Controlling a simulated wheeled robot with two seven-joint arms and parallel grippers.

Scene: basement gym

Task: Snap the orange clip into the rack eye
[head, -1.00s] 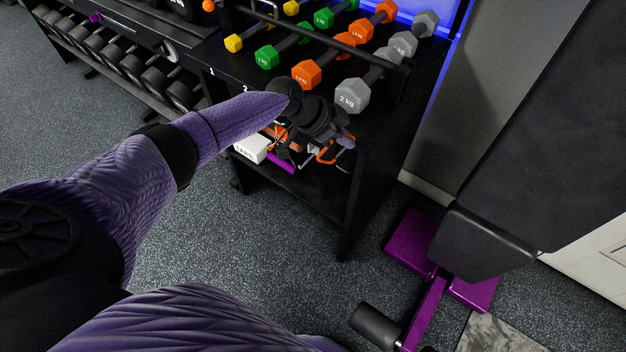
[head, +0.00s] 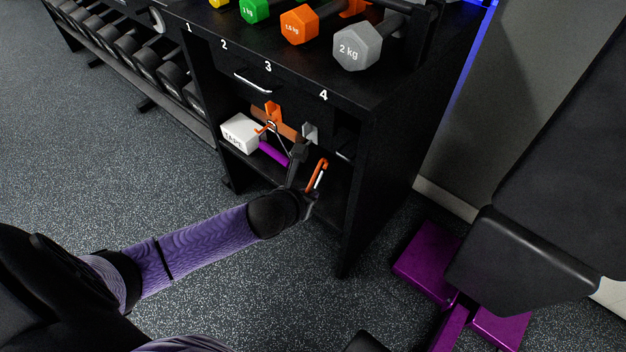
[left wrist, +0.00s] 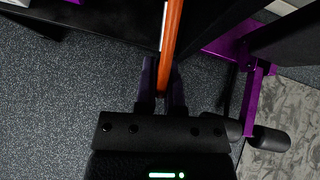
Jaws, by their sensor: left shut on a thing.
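The orange clip (head: 317,175) is in my left gripper (head: 304,188), in front of the rack's open shelf, with its length roughly upright. In the left wrist view my left gripper (left wrist: 162,92) is shut on the lower end of the orange clip (left wrist: 170,35), which has a pale strip along one side. The rack (head: 372,165) is black, with numbers 1 to 4 along its top edge. A small grey fitting (head: 310,131) sits below the 3 and 4, above the clip and apart from it; I cannot tell whether it is the rack eye. My right gripper is out of view.
A white tape box (head: 240,132), a purple bar (head: 273,153) and another orange piece with a wire loop (head: 272,114) are at the shelf. Dumbbells (head: 357,47) stand on top. A purple-framed bench (head: 425,270) is at right. Floor in front is clear.

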